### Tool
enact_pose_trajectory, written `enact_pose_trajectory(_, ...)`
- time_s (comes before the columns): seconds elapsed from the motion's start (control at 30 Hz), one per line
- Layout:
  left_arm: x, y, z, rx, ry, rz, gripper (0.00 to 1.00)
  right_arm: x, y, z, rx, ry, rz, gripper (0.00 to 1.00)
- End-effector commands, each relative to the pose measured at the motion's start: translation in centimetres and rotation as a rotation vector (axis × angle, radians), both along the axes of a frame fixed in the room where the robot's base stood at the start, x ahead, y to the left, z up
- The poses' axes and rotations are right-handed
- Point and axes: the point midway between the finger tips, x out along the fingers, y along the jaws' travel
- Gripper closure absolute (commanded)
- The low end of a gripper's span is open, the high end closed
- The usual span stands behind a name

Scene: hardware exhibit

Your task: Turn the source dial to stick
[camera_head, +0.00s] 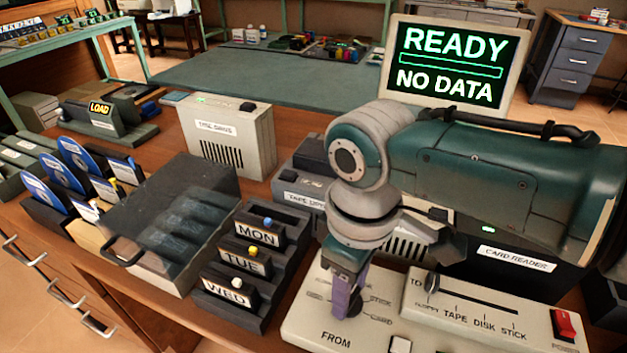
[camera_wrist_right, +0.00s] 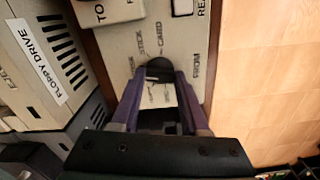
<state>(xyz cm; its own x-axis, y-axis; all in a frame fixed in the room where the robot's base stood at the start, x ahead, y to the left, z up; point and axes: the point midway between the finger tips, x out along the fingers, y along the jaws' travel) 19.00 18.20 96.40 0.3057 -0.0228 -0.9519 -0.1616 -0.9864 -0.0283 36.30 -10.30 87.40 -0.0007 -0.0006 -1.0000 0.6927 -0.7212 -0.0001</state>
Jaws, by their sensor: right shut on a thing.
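The source dial is a dark round knob (camera_head: 354,303) on the cream console (camera_head: 318,325), above the word FROM. Labels ring it, with STICK and CARD readable on its right side in the head view. My right gripper (camera_head: 346,290) reaches down from above with its purple fingers closed around the dial. In the right wrist view the fingers of my right gripper (camera_wrist_right: 160,98) stand on both sides of the dark dial (camera_wrist_right: 159,68). The fingers hide part of the dial, and I cannot tell which label it points to. My left gripper is not in view.
A TO slider (camera_head: 432,283) with TAPE, DISK and STICK marks and a red power switch (camera_head: 564,324) lie right of the dial. The screen (camera_head: 452,65) reads READY, NO DATA. A MON/TUE/WED rack (camera_head: 243,262) and card reader (camera_head: 515,262) stand close by.

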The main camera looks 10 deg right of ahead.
Motion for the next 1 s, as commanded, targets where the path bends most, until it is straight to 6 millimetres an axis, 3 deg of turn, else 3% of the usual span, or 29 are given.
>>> enact_pose_trajectory(0.6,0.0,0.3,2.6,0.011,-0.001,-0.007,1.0,0.0,0.1,0.2,0.003,0.002,-0.565,1.0)
enact_pose_trajectory(1.0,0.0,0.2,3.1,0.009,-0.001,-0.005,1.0,0.1,0.0,0.1,0.002,0.0,-0.786,1.0)
